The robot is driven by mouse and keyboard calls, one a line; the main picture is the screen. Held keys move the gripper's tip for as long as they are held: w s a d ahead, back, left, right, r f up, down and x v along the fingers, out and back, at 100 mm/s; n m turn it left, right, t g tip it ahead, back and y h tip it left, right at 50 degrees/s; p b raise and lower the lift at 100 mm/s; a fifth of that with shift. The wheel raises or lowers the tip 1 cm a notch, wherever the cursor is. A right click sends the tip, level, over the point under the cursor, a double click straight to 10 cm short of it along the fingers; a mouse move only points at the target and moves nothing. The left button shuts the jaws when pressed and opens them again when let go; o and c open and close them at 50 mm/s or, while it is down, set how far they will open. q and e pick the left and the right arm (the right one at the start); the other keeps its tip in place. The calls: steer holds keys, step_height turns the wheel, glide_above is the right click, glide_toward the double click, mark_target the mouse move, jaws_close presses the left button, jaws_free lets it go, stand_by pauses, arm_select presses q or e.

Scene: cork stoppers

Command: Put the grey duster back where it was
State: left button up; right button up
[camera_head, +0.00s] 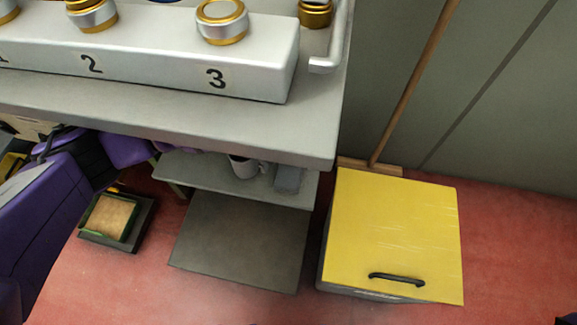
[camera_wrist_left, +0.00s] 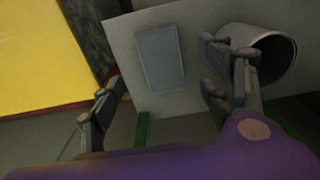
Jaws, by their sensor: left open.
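In the left wrist view the duster (camera_wrist_left: 160,60) lies flat on the pale shelf, beyond the space between my fingers. My left gripper (camera_wrist_left: 158,92) is open, with nothing between its fingers; one finger overlaps the mug (camera_wrist_left: 268,52) in that view, and I cannot tell if they touch. In the head view my purple left arm reaches under the bench, which hides the fingers. My right gripper is not in view.
The bench top (camera_head: 200,118) overhangs the shelf. A yellow-lidded box (camera_head: 395,225) stands right of it, with a broom (camera_head: 410,90) behind. A dark tray (camera_head: 145,225) with a green-edged item is on the red floor at left. A grey panel (camera_head: 240,240) lies below the shelf.

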arm_select(q)
step_height(320, 180, up, 5)
steer(key=shift+f+p, duration=0.1)
steer(key=shift+p, duration=0.35)
